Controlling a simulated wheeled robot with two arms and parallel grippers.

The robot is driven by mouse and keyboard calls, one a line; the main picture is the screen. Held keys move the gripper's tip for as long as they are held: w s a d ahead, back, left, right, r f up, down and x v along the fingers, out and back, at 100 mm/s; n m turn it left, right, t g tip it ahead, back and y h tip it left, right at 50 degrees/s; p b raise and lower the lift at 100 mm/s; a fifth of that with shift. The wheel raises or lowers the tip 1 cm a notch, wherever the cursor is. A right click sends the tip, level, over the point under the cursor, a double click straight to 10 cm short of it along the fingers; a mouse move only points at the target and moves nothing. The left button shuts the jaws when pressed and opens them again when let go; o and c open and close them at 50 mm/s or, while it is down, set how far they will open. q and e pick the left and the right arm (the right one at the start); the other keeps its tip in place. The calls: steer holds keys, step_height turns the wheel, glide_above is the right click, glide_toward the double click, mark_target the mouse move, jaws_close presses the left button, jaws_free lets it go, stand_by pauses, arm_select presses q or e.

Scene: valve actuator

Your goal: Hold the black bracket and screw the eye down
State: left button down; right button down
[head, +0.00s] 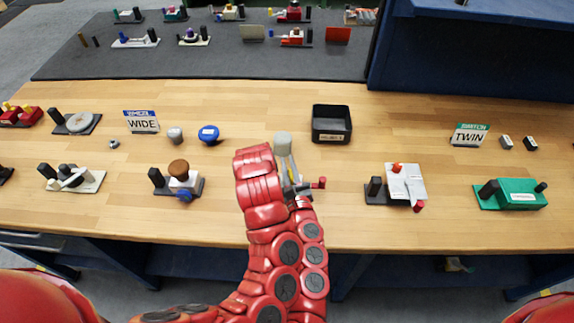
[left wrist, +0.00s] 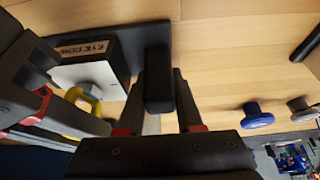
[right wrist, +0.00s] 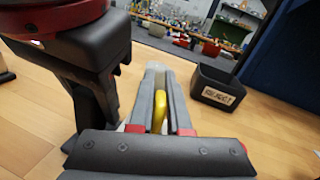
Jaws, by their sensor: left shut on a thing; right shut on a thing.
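In the left wrist view my left gripper (left wrist: 160,75) is shut on the upright post of the black bracket (left wrist: 157,60). The bracket's base carries a white-topped block (left wrist: 88,72) with a label reading EYE DOWN. The yellow eye (left wrist: 82,119) stands over that block, between the fingers of my right gripper. In the right wrist view my right gripper (right wrist: 158,85) is shut on the yellow eye (right wrist: 159,111). My right gripper also shows in the head view (head: 284,148).
A black bin (head: 331,139) stands right of and beyond my grippers. A blue knob (head: 208,133) and a grey knob (head: 175,135) stand to the left. Other fixtures sit at both sides, including a brown-knobbed one (head: 180,180) and a white one (head: 405,183).

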steer(key=m+h, duration=0.1)
steer(key=h, duration=0.2)
steer(key=shift+m+t, duration=0.3)
steer(key=shift+m, duration=0.1)
steer(key=shift+d+f+m+h, duration=0.1)
steer(key=shift+d+m+h, duration=0.2)
steer(key=shift+m+h, duration=0.6)
steer(key=shift+d+m+h, duration=0.3)
steer(key=shift+m+h, duration=0.2)
steer(key=shift+h, duration=0.7)
steer(key=shift+d+m+h, duration=0.1)
steer(key=shift+m+h, duration=0.2)
steer(key=shift+h, duration=0.2)
steer(key=shift+d+h, duration=0.1)
steer(key=shift+h, duration=0.2)
steer(key=c, duration=0.9)
jaws_free()
steer(key=shift+s, duration=0.1)
steer(key=shift+s, duration=0.25)
steer(key=v, duration=1.1)
steer(key=shift+s+r, duration=0.3)
steer(key=shift+r, duration=0.1)
